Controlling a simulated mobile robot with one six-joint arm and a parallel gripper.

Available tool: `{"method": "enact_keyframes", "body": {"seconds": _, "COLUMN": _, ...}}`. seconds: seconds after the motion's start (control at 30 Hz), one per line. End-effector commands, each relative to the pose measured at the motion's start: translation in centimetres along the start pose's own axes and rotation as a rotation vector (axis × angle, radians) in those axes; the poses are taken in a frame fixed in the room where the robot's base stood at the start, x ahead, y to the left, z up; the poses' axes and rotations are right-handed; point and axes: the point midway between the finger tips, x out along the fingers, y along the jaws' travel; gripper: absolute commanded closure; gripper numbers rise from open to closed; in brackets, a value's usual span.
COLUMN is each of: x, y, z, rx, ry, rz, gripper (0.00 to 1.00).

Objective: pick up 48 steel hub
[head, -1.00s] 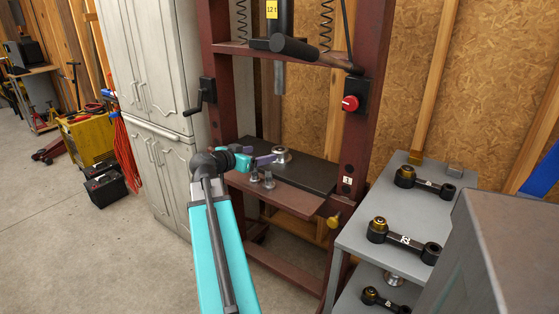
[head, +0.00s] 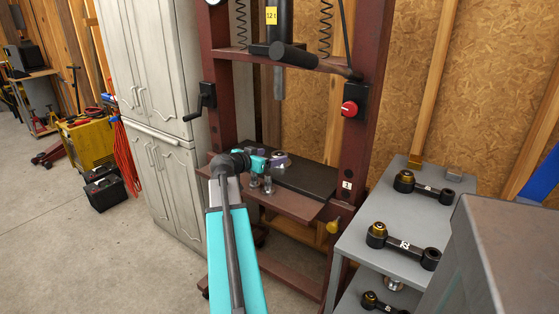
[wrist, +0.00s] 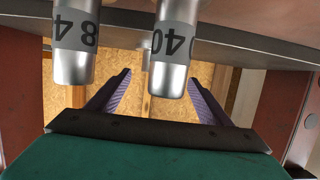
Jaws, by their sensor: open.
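Two small steel hubs stand side by side on the press table. In the wrist view they appear inverted. The left one, the 48 steel hub (wrist: 75,45), carries a grey band whose inverted digits read as 48. The right one (wrist: 173,45) has a band that reads 40. In the head view the pair shows just under my gripper (head: 275,161), but their numbers are too small to read there. In the wrist view the left finger (wrist: 107,92) is near the 48 hub; contact cannot be told.
The dark red press frame (head: 357,130) rises on both sides of its dark bed plate (head: 305,180). A flanged metal part (head: 277,155) sits behind my gripper, partly hidden. The grey cart (head: 395,207) at right holds several black control arms. A grey cabinet (head: 150,100) stands at left.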

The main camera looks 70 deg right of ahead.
Motion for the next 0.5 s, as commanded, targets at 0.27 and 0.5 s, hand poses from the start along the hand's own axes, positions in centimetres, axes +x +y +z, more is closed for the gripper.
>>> {"method": "enact_keyframes", "body": {"seconds": 0.27, "x": 1.09, "y": 0.00, "z": 0.04, "rx": 0.000, "ry": 0.000, "rz": -0.001, "gripper": 0.27}}
{"method": "enact_keyframes", "body": {"seconds": 0.5, "x": 1.11, "y": 0.01, "z": 0.03, "rx": 0.000, "ry": 0.000, "rz": 0.000, "gripper": 0.27}}
